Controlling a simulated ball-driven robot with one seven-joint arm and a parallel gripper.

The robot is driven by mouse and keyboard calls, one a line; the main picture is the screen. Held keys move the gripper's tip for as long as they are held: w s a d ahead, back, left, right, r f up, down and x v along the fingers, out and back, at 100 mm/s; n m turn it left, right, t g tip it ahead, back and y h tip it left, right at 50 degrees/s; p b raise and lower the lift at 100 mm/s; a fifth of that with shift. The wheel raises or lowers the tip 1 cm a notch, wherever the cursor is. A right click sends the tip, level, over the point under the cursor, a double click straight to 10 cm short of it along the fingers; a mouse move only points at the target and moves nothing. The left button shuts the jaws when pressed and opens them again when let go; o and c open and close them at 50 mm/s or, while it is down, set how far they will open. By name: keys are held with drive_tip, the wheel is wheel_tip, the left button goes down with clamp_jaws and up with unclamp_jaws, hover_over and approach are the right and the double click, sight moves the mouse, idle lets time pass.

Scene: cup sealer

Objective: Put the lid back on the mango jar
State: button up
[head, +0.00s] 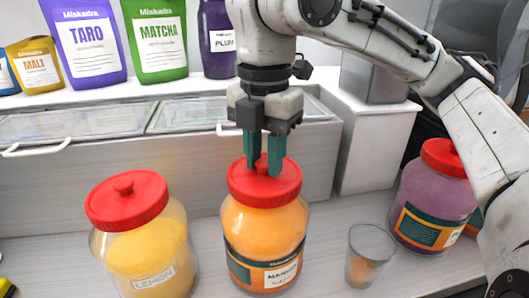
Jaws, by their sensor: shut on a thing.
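The mango jar (265,235) stands upright on the counter in the middle of the head view. It is full of orange contents and has a dark label band. Its red lid (265,188) sits on the jar's mouth and looks about level; I cannot tell whether it is fully seated. My gripper (264,168) points straight down over the lid, with its green fingers shut on the lid's knob. The knob is partly hidden between the fingers.
A lemon jar (140,250) with a red lid stands to the left. A clear cup (369,255) stands close on the right, with a purple jar (432,205) beyond it. Behind is a raised cabinet (100,170) with several bags on its shelf.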

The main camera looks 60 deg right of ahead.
drive_tip(key=o, duration=1.6)
drive_tip(key=shift+r, duration=0.1)
drive_tip(key=shift+r+p, duration=3.45)
drive_tip(key=shift+p, duration=0.35)
drive_tip(key=shift+c, duration=0.3)
clamp_jaws()
drive_tip(key=shift+f, duration=0.2)
